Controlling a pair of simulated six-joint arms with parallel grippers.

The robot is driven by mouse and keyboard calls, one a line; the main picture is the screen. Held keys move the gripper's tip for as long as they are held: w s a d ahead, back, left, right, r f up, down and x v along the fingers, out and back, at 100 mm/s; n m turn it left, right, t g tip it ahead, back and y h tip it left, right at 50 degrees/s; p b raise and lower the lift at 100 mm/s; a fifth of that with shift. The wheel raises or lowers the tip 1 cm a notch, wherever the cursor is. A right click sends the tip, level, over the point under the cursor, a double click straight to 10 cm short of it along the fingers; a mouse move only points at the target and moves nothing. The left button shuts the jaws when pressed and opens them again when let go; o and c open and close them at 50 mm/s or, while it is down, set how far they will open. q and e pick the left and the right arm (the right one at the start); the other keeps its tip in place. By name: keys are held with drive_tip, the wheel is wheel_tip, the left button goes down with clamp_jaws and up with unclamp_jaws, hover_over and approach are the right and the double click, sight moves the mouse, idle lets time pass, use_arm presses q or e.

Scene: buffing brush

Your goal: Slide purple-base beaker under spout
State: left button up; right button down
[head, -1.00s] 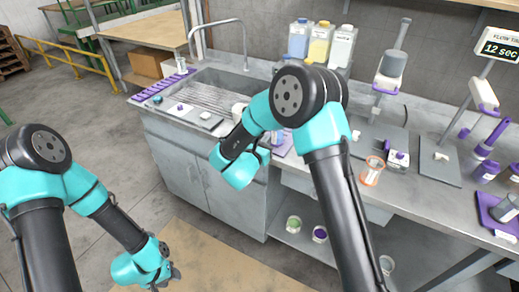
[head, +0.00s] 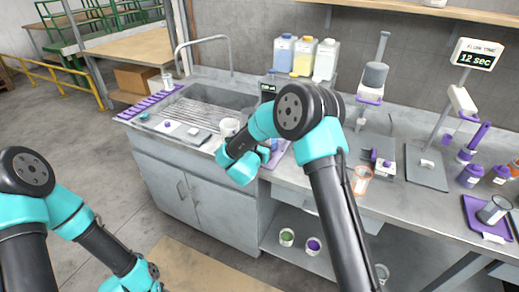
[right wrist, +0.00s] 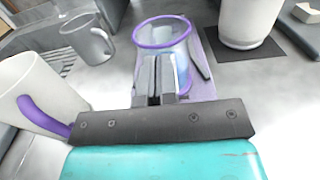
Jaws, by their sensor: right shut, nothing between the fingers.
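A clear beaker with a purple ring (right wrist: 163,31) stands just ahead of my right gripper (right wrist: 155,62) in the right wrist view, on a purple mat; the fingers hide part of it. The right gripper is shut with nothing in it. In the head view, my right forearm hides most of this spot. A dispenser with a purple-trimmed spout (head: 371,94) stands on the counter, and a second spout (head: 463,102) is farther right. A grey-filled beaker (head: 494,209) leans on the purple tray at right.
A white mug (head: 229,127) stands beside the sink; a mug with a purple handle (right wrist: 35,93) is close left of my right gripper. An orange-ringed beaker (head: 362,180) and small purple-topped containers (head: 471,174) occupy the counter. Three jugs (head: 304,56) stand behind.

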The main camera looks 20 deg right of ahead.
drive_tip(key=x, duration=1.5)
drive_tip(key=shift+w+d, duration=0.15)
drive_tip(key=shift+d, duration=0.05)
drive_tip(key=shift+s+a, duration=0.45)
drive_tip(key=shift+a, duration=0.05)
drive_tip(key=v, duration=1.2)
drive_tip(key=shift+s+a, duration=0.25)
drive_tip(key=shift+s, duration=0.05)
